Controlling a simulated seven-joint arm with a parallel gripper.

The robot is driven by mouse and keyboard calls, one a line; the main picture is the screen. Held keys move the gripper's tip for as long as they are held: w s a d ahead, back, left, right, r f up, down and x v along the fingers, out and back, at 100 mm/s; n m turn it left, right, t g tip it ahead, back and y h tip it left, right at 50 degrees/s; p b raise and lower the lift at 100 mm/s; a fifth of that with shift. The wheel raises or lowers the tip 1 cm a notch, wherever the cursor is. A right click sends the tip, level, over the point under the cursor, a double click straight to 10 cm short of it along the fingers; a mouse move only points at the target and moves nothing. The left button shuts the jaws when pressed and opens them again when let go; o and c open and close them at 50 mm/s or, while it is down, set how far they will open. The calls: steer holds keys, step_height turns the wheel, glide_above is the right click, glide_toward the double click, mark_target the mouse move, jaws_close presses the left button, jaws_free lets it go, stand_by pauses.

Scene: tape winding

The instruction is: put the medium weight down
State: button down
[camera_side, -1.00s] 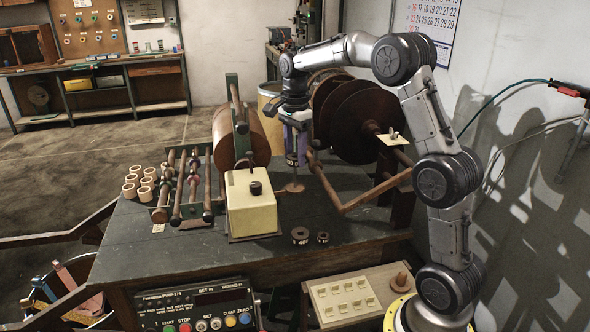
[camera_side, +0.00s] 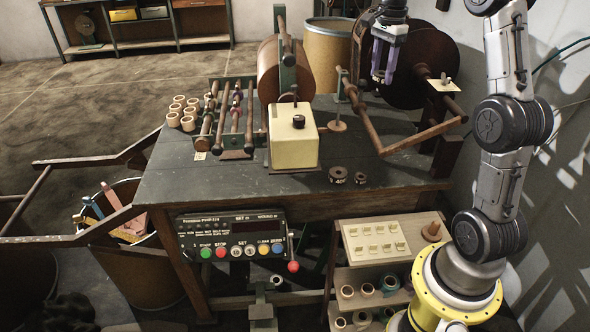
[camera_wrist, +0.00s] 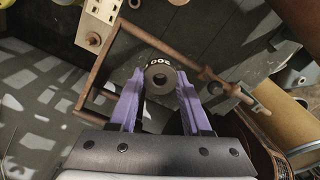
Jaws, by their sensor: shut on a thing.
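The medium weight (camera_wrist: 158,77) is a dark disc with a central hole and white digits, inverted and hard to read, in the wrist view. My gripper (camera_side: 383,80), with purple fingers, is shut on it, one finger on each side. In the side view my gripper is raised at the upper right, in front of the dark rolls (camera_side: 424,58); the weight is hard to make out there. A larger dark weight (camera_side: 338,175) and a smaller one (camera_side: 360,179) lie side by side on the bench top (camera_side: 250,195), near its front edge.
A brown bar frame (camera_side: 425,136) juts over the bench below my gripper. A thin post on a round base (camera_side: 337,126) stands left of it. A cream box (camera_side: 293,145) and a roller rack (camera_side: 233,120) stand further left. Bare bench lies around the two weights.

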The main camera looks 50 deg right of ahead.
steer(key=s+d+r+n, duration=0.2)
steer(key=s+d+n, duration=0.45)
steer(key=n, duration=0.75)
steer(key=w+a+m, duration=0.2)
steer(key=m, duration=0.2)
steer(key=w+a+f+m, duration=0.1)
steer(key=w+a+m, duration=0.2)
steer(key=m, duration=0.2)
steer(key=w+a+f+m, duration=0.1)
steer(key=w+a+m, duration=0.1)
steer(key=m, duration=0.2)
steer(key=shift+w+a+m, duration=0.15)
steer(key=shift+m, duration=0.25)
glide_above(337, 125)
steer(key=shift+w+f, duration=0.1)
steer(key=shift+f, duration=0.55)
steer(key=shift+d, duration=0.2)
steer(key=shift+f, duration=4.85)
